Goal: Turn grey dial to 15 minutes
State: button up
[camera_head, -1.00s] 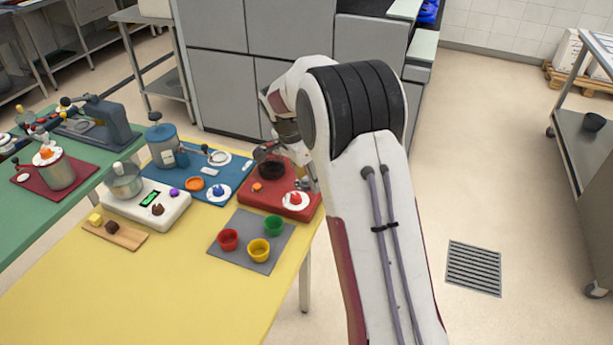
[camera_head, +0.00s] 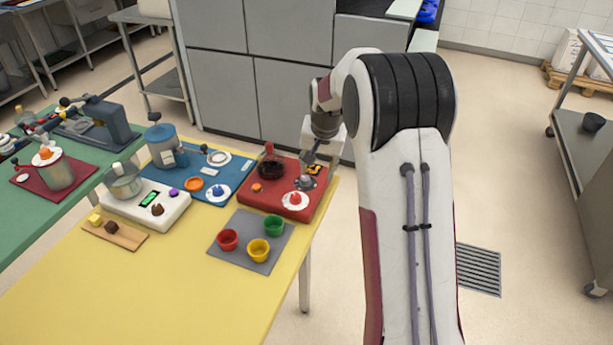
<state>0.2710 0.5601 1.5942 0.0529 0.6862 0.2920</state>
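A blue-knobbed dial (camera_head: 218,191) sits on the front of the same mat, and a red-knobbed dial (camera_head: 295,200) on the red board.
The red board (camera_head: 262,200) also bears a dark round pan (camera_head: 271,168) and an orange button. Red, yellow (camera_head: 258,250) and green cups stand on a grey mat. A white scale (camera_head: 172,208) and a blue-grey canister (camera_head: 163,146) stand left. The yellow table's front is clear.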

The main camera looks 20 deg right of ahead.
aim_at(306, 178)
jog(key=shift+w+a+r+n+t, duration=0.1)
jog(key=shift+w+a+n+t, duration=0.2)
jog(key=shift+n, duration=0.75)
jog(key=shift+w+r+n+t, duration=0.1)
jog(key=shift+w+n, duration=0.3)
jog(key=shift+n, duration=0.7)
jog(key=shift+w+a+r+n+t, duration=0.1)
jog(key=shift+w+a+n+t, duration=0.2)
jog(key=shift+n, duration=0.75)
jog(key=shift+d, duration=0.15)
jog(key=shift+f, duration=0.1)
jog(key=shift+x, duration=3.85)
jog(key=shift+c, duration=0.4)
jog(key=c, duration=1)
